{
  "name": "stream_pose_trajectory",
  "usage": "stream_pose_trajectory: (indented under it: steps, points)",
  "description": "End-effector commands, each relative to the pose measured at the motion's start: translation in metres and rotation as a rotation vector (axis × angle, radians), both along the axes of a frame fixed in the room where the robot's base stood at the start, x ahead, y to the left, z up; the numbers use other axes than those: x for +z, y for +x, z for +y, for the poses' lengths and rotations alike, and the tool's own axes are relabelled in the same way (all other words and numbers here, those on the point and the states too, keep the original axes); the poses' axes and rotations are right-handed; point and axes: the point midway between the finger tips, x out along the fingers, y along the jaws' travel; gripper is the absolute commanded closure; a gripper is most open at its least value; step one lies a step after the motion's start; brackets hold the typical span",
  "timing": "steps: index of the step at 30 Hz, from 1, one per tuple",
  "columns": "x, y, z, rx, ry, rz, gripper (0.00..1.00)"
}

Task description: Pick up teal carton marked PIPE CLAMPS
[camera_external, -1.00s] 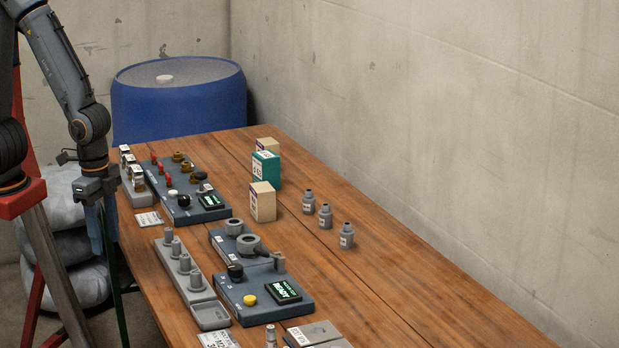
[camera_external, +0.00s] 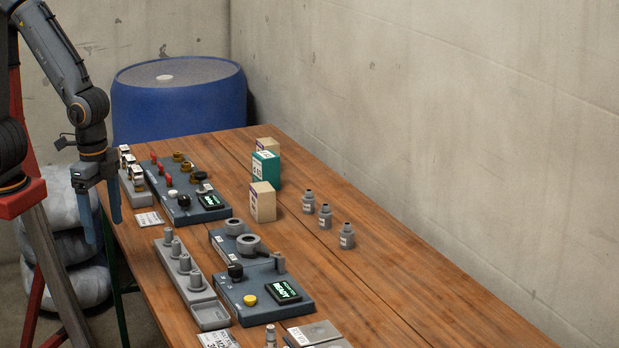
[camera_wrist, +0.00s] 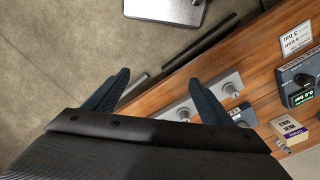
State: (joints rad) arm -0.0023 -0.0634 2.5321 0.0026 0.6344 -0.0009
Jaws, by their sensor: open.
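The teal carton (camera_external: 265,169) stands upright on the wooden table in the external view, between two cream cartons. It has a white label, too small to read here. I cannot make it out in the wrist view. My gripper (camera_external: 102,228) hangs at the table's left edge, well to the left of the teal carton. Its two blue-grey fingers point down, apart, with nothing between them. In the wrist view my open gripper (camera_wrist: 160,80) shows over the floor and table edge.
Cream cartons stand behind (camera_external: 268,145) and in front (camera_external: 262,203) of the teal one. Several grey fittings (camera_external: 325,216) stand to the right. Control panels (camera_external: 262,290) and a peg rack (camera_external: 184,268) line the left side. A blue drum (camera_external: 180,105) stands beyond the table.

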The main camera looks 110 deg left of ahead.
Motion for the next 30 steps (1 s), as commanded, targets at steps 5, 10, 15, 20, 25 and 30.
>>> stream_pose_trajectory:
  steps: [5,10,15,20,25,30]
  points:
    - [0.018,0.007,0.005,0.014,-0.001,-0.004,0.23]
    - [0.023,0.033,0.025,0.063,-0.003,-0.023,0.23]
    - [0.029,0.063,0.053,0.122,-0.005,-0.046,0.23]
    - [0.035,0.098,0.095,0.197,-0.005,-0.077,0.23]
    - [0.040,0.141,0.175,0.317,0.004,-0.123,0.23]
    - [0.041,0.172,0.302,0.474,0.028,-0.188,0.23]
